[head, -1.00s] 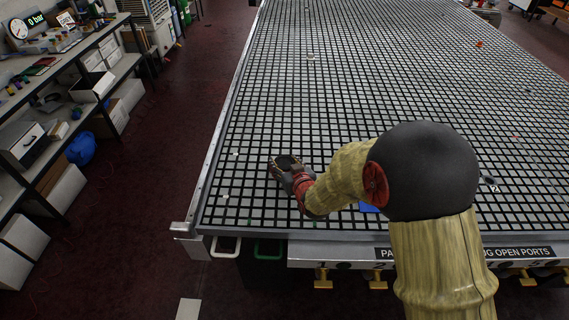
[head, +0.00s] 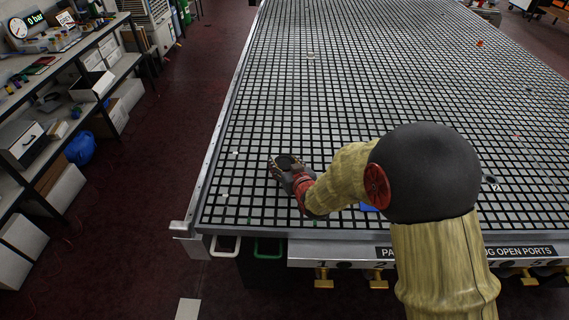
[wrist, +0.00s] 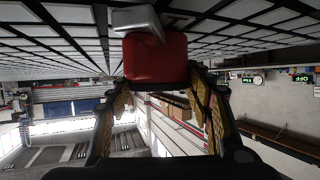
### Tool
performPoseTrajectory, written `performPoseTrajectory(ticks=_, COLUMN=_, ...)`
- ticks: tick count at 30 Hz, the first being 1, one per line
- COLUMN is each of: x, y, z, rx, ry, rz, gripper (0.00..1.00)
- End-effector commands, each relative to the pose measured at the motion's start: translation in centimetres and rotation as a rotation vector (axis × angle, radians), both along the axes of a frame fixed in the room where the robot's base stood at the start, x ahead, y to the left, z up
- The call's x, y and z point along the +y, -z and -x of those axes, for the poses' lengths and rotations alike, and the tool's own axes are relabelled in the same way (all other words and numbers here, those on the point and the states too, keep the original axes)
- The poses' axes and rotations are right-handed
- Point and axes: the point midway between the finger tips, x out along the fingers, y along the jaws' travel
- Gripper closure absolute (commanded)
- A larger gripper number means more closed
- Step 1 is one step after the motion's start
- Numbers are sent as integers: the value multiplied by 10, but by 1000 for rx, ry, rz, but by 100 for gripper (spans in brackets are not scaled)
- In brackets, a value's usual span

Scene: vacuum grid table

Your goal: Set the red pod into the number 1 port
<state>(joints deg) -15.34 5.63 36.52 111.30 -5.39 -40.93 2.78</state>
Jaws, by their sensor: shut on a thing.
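The red pod (wrist: 155,60) is between the two fingers of my gripper (wrist: 161,84) in the wrist view, with a light grey block-like part (wrist: 138,20) against its upper side. The fingers are shut on the pod. In the head view my gripper (head: 285,166) is low over the near left part of the grid table (head: 262,210); the pod cannot be clearly made out there. The number 1 port (head: 344,265) appears as a dark spot beside the "1" mark on the table's front panel, to the right of and below the gripper in the picture.
Yellow valve handles (head: 322,281) hang under the front panel. White and green loop handles (head: 268,249) sit left of port 1. A blue item (head: 368,207) lies partly behind my arm. Small pieces are scattered on the table. Shelves (head: 60,70) stand at the left across the floor.

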Motion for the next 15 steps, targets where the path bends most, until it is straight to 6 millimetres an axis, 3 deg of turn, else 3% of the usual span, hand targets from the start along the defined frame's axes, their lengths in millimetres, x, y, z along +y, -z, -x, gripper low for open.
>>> performPoseTrajectory(ticks=14, x=0, y=-1, z=-1, rx=-3, ry=0, rz=-1, gripper=84)
performPoseTrajectory(ticks=15, x=0, y=-1, z=-1, rx=-3, ry=0, rz=-1, gripper=48)
